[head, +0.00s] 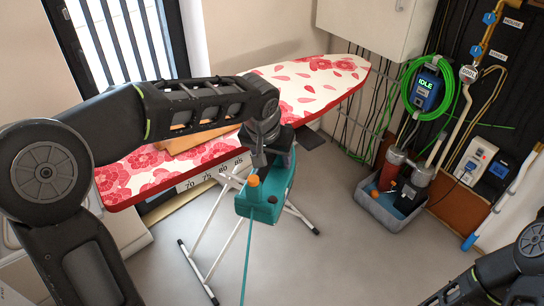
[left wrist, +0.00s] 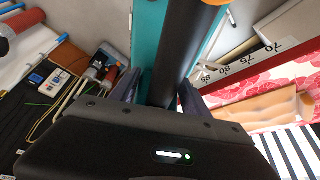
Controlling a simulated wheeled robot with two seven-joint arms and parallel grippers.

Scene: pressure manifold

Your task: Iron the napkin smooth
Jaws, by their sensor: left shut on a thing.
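My left gripper (head: 268,150) is shut on the dark handle of a teal iron (head: 264,203) with an orange knob. The iron appears in front of the board's near edge, and a teal cord hangs from it. The left wrist view shows the gripper (left wrist: 158,92) around the black handle, with the teal body (left wrist: 148,35) behind. A tan-orange napkin (head: 180,145) lies on the floral ironing board (head: 312,85), partly hidden by my left arm. The napkin (left wrist: 262,108) looks uneven in the left wrist view. Only part of my right arm shows, at the lower right; its gripper is out of view.
A numbered scale (head: 213,172) runs below the board's near edge, above the white folding legs (head: 207,235). A grey bin (head: 378,208) with canisters stands at right. A green hose (head: 408,85) and pipes line the wall. The floor between is clear.

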